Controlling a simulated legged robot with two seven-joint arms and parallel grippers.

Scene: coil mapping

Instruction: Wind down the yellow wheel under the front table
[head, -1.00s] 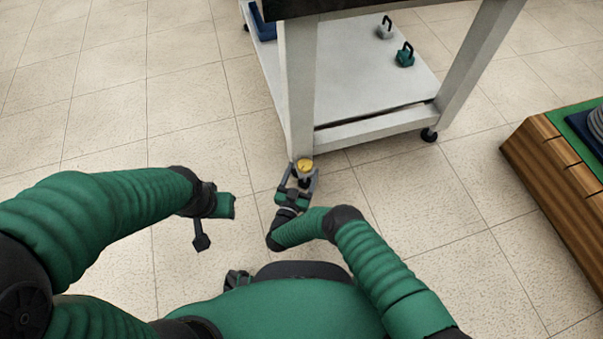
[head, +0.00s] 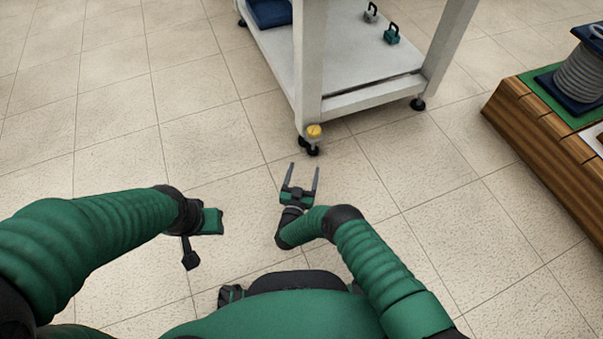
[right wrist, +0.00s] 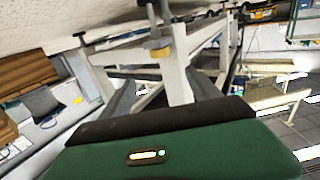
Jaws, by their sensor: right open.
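The yellow wheel (head: 314,131) sits low on the near leg of the white front table (head: 310,60), just above a black caster. It also shows in the right wrist view (right wrist: 160,51), which looks upside down. My right gripper (head: 304,168) is open and empty. Its two fingers point toward the wheel, with a gap of bare floor between the fingertips and the caster. My left gripper (head: 190,254) hangs at the left, well away from the table, and its jaws are not clear.
The table's lower shelf (head: 350,65) holds a blue bin (head: 269,12), a grey item (head: 371,13) and a teal item (head: 391,35) with handles. A wooden platform (head: 535,140) with a cable spool (head: 582,72) stands at the right. The tiled floor between is clear.

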